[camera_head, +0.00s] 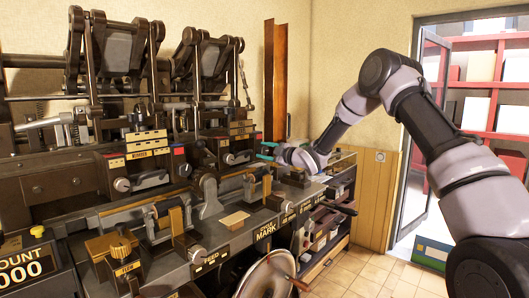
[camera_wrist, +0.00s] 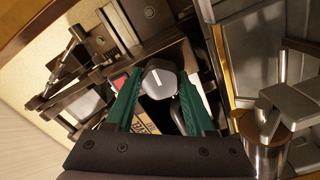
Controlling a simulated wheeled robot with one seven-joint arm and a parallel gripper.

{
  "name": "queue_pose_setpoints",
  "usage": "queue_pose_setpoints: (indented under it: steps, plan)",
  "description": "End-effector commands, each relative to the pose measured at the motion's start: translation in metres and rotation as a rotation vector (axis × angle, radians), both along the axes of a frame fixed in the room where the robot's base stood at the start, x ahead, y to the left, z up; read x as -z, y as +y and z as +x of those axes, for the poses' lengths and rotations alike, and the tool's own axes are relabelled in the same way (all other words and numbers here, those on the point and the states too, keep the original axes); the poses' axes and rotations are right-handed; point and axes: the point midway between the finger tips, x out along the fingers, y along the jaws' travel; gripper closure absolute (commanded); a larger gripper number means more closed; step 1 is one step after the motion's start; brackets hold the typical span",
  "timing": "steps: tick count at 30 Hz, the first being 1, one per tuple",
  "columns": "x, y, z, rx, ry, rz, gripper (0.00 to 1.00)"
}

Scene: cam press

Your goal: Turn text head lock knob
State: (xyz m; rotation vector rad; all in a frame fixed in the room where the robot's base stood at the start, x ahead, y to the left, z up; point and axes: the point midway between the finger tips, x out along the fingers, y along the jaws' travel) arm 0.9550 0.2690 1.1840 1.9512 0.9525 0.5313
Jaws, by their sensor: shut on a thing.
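A grey rounded knob (camera_wrist: 161,80) with a white line on its face sits between my green fingertips in the wrist view. My gripper (camera_wrist: 160,74) is shut on it, one finger on each side. In the head view my gripper (camera_head: 263,151) reaches in from the right to the right end of the right-hand press head (camera_head: 236,146), under a small red patch. The held knob is mostly hidden there by the fingers. Another round knob (camera_head: 229,159) shows on the front of that head, left of my gripper. I cannot read a label at the held knob.
A similar left-hand press head (camera_head: 147,170) carries its own knob (camera_head: 122,185). Brackets and a lower bench rail (camera_head: 238,235) with labels lie below. A brown upright post (camera_head: 277,80) stands behind my gripper.

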Motion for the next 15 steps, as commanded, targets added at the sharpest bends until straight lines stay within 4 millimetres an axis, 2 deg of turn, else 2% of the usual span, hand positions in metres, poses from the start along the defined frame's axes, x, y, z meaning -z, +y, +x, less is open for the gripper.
queue_pose_setpoints:
  steps: [15]
  plan:
    - [0.0018, 0.0005, -0.001, -0.001, -0.308, -0.242, 1.0]
